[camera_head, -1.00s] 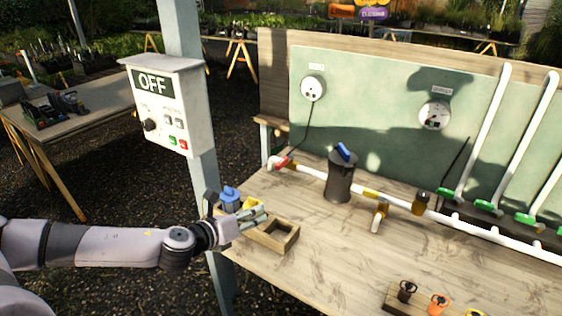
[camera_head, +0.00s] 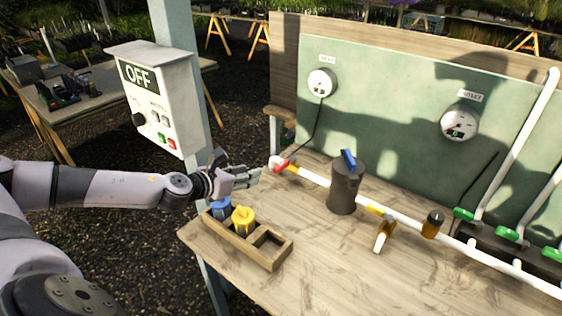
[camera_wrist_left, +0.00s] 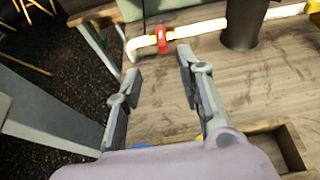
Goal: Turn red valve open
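The red valve (camera_head: 283,166) sits on the white pipe near its left end, at the back left of the workbench. It also shows in the left wrist view (camera_wrist_left: 162,40), ahead of the fingers. My left gripper (camera_head: 256,176) is a little left of and in front of the red valve, above the bench, not touching it. In the left wrist view its two fingers (camera_wrist_left: 158,75) are spread apart with nothing between them. My right gripper is not in view.
A wooden tray (camera_head: 250,252) holding a blue and a yellow piece (camera_head: 243,218) lies below my left gripper. A dark cylinder with a blue handle (camera_head: 346,183) stands on the pipe line right of the valve. The OFF control box (camera_head: 160,97) hangs on a post at left.

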